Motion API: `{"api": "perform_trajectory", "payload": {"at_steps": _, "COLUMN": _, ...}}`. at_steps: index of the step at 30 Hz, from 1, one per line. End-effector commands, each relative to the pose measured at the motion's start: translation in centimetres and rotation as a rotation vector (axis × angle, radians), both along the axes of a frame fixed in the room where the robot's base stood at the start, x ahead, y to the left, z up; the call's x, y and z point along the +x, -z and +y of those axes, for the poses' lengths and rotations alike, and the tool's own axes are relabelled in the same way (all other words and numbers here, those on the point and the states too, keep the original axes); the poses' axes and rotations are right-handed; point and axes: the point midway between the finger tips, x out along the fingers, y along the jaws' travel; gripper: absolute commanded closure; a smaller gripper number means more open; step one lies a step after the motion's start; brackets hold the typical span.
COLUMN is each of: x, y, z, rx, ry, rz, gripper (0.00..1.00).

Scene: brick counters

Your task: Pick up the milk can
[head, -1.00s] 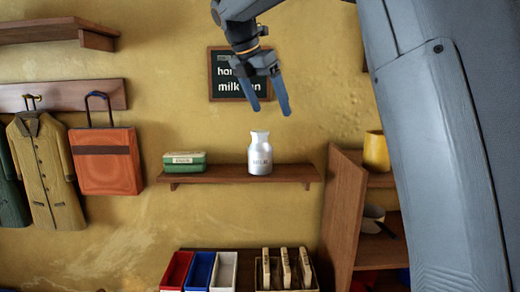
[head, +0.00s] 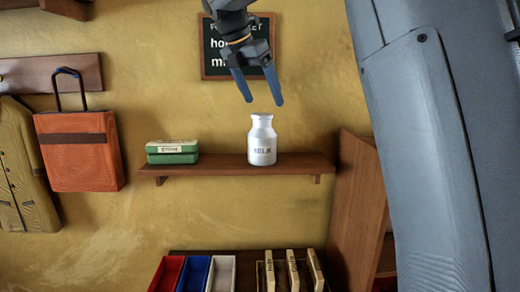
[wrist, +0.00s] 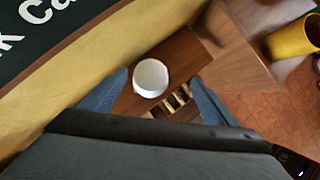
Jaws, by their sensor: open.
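The milk can (head: 262,140) is a pale metal can with dark lettering, standing upright on a wooden wall shelf (head: 222,168). My gripper (head: 263,101) is open and points down, just above the can's top, with nothing between its fingers. In the wrist view the can's round top (wrist: 151,78) shows between and beyond the two blue fingers (wrist: 158,97). In neither view can I see a finger touching it.
A green box (head: 172,152) sits to the left on the same shelf. A dark sign (head: 236,58) hangs on the wall behind my gripper. Below are coloured bins (head: 196,274) and a wooden cabinet side (head: 357,220). A yellow pot (wrist: 291,39) shows at right in the wrist view.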

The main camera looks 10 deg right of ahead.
Motion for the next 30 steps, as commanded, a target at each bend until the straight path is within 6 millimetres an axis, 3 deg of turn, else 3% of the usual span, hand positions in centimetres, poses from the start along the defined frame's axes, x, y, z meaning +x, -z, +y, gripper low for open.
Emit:
{"api": "perform_trajectory", "payload": {"at_steps": 6, "x": 0.8, "y": 2.9, "z": 0.0, "rx": 0.000, "ry": 0.000, "rz": 0.000, "gripper": 0.18}}
{"api": "perform_trajectory", "payload": {"at_steps": 23, "x": 2.1, "y": 6.8, "z": -1.1, "rx": 0.000, "ry": -0.002, "rz": 0.003, "gripper": 0.18}}
{"api": "perform_trajectory", "payload": {"at_steps": 30, "x": 3.2, "y": 9.8, "z": -2.1, "rx": -0.001, "ry": -0.002, "rz": 0.002, "gripper": 0.18}}
